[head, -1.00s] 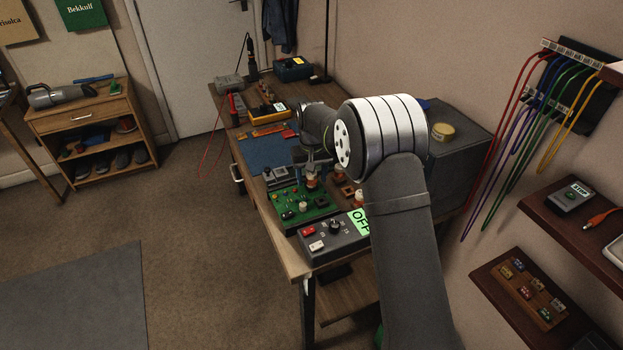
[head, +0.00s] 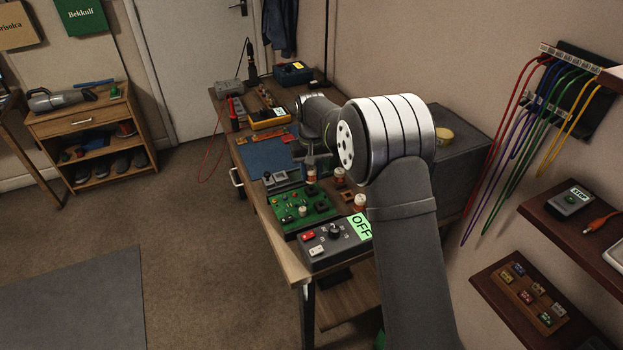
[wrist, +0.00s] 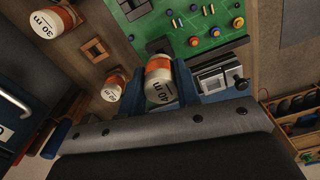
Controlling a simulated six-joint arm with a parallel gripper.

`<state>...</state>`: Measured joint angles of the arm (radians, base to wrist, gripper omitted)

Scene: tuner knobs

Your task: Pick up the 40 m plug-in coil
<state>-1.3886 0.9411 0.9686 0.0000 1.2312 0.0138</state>
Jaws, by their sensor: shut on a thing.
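The 40 m plug-in coil (wrist: 158,88), white with an orange band, is between the two blue fingers of my gripper (wrist: 155,90) in the wrist view. The gripper is shut on it. In the head view the coil (head: 311,175) shows at the tip of my gripper (head: 316,164), just behind the green circuit board (head: 296,208); my arm hides part of this area. Two similar coils stand close by in the wrist view: the 30 m coil (wrist: 54,24) at upper left and another coil (wrist: 112,88) at left, its number hard to read.
A square wooden holder (wrist: 95,50) with a dark opening lies near the coils. A grey box (head: 325,245) with a knob and a green OFF label sits at the bench's front edge. A blue mat (head: 266,156) and a yellow-topped meter (head: 270,117) lie farther back.

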